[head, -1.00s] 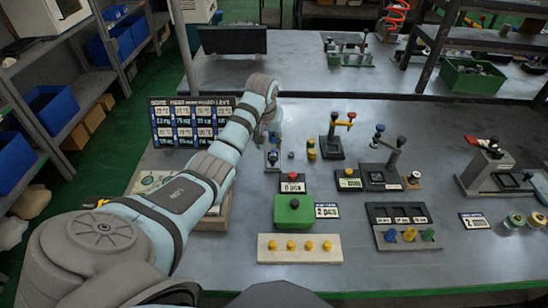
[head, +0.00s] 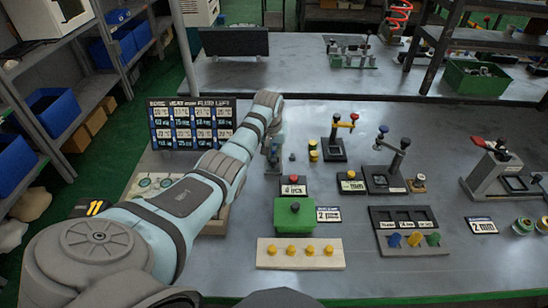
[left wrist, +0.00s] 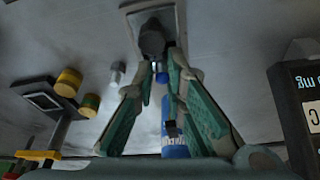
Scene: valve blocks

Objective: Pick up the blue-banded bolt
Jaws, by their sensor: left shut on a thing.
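My left gripper (left wrist: 160,85) shows in the left wrist view with its teal-padded fingers closing in toward each other. In the head view my left gripper (head: 272,152) is at the far end of my arm, low over the table and partly hidden by the wrist. My right gripper is not in view.
A green box (head: 294,222) and a wooden block with yellow pegs (head: 300,262) stand in front. Yellow and green cylinders (head: 313,150) and a stand with a yellow lever (head: 336,140) are right of the gripper. A label board (head: 190,122) stands left.

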